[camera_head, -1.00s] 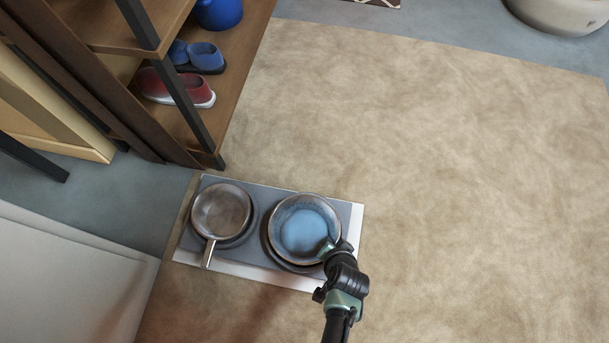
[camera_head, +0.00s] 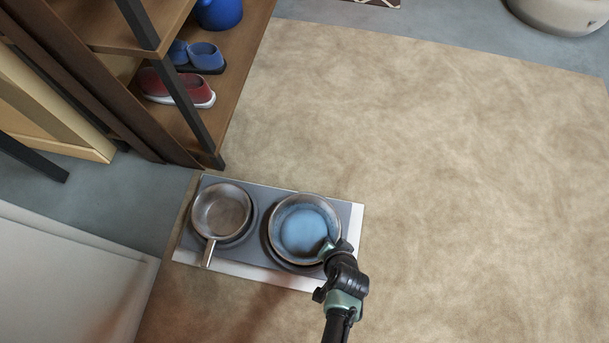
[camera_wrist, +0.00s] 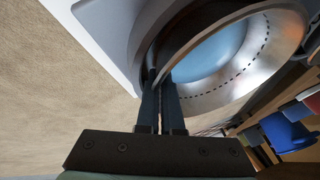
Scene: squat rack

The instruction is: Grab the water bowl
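The water bowl (camera_head: 277,218) is a round metal bowl with blue water inside, at the right end of a low grey stand (camera_head: 350,215). My gripper (camera_head: 327,248) is at the bowl's right front rim. In the wrist view the two fingers of my gripper (camera_wrist: 160,90) are close together, with the rim of the water bowl (camera_wrist: 240,88) between them. They look shut on the rim. The fingertips are partly hidden by the rim. The bowl looks level and sits at or just above its place in the stand; I cannot tell which.
A metal pan-like bowl (camera_head: 220,210) with a handle sits at the stand's left end. A wooden shelf (camera_head: 235,85) with red and blue shoes (camera_head: 205,57) and a blue pot (camera_head: 218,13) stands behind left. A pale panel (camera_head: 70,275) lies front left. The carpet (camera_head: 450,150) to the right is clear.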

